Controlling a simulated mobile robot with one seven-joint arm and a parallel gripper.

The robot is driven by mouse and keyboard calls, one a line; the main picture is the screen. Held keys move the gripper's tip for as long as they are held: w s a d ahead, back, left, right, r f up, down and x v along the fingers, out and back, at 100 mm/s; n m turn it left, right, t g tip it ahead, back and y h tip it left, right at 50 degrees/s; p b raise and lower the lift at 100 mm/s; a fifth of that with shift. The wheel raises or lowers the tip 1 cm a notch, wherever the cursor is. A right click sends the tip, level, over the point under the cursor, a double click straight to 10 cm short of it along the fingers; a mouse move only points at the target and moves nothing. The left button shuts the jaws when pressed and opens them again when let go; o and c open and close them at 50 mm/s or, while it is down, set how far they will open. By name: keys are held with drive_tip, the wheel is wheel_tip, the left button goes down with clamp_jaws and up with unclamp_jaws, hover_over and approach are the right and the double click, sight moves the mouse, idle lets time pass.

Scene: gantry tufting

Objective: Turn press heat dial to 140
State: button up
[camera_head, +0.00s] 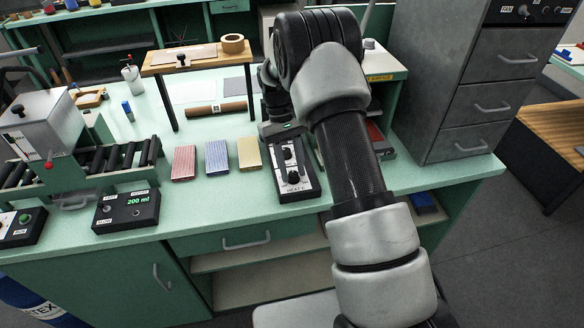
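The press heat control is a black box (296,180) with a white-faced panel marked HEAT, on the green bench right of the coloured stacks. Dark dial knobs (293,177) show on its panel; the pointer setting is too small to read. My arm bends over from the right and comes down at the box's far end. My gripper (284,137) is at that far end, mostly hidden by my own wrist and blending with the dark box. I cannot tell whether its fingers touch a knob or are open or shut.
Red, blue and yellow striped stacks (217,157) lie left of the box. A black box reading 200 ml (127,211) and a roller conveyor (92,165) are further left. A raised wooden shelf (185,58) stands behind. A grey drawer cabinet (455,85) stands at right.

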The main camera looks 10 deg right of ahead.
drive_tip(key=shift+o, duration=1.2)
drive_tip(key=v, duration=1.7)
drive_tip(key=shift+w+r+p, duration=0.15)
drive_tip(key=shift+p, duration=0.2)
drive_tip(key=shift+r, duration=0.1)
